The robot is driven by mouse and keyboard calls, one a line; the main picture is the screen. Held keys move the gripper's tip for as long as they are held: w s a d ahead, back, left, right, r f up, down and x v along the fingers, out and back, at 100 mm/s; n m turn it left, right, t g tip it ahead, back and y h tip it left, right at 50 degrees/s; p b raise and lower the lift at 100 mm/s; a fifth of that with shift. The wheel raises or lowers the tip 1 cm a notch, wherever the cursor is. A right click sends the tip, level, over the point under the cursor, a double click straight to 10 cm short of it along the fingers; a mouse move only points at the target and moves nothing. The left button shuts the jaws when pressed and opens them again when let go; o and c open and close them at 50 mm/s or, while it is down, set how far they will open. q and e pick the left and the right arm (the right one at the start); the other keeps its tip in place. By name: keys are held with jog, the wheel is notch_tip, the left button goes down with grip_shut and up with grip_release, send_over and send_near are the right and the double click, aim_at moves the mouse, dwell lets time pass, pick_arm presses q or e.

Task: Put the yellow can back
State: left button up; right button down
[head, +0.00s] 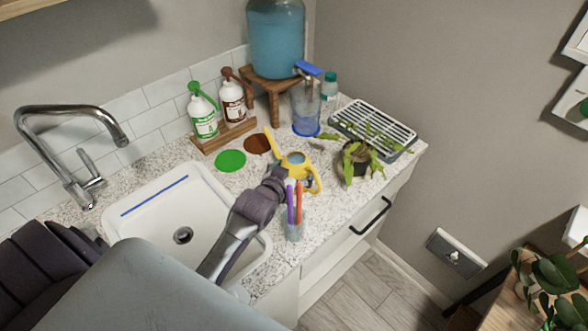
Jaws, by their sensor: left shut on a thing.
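The yellow can (297,168), a small watering can, is over the speckled counter, with its spout toward the upper left and its looped handle toward the lower right. My left gripper (284,174) reaches across the sink and is shut on the can from its near side. The dark gripper hides part of the can's lower body. I cannot tell whether the can's base touches the counter. My right gripper is not in view.
A cup of pens (295,229) stands just in front of the can. A potted plant (355,160) is to the right, by a drying rack (375,128). Green (230,160) and brown (257,144) discs, a clear jug (306,108) and soap bottles (203,115) are behind. The sink (150,235) is left.

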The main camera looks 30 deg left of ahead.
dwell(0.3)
pick_arm(q)
jog(key=o, duration=1.4)
jog(key=shift+f, duration=0.1)
jog(key=shift+r, duration=0.2)
jog(key=shift+s, duration=0.35)
jog(key=b+v, duration=0.1)
jog(key=v, duration=0.6)
jog(key=shift+w, duration=0.1)
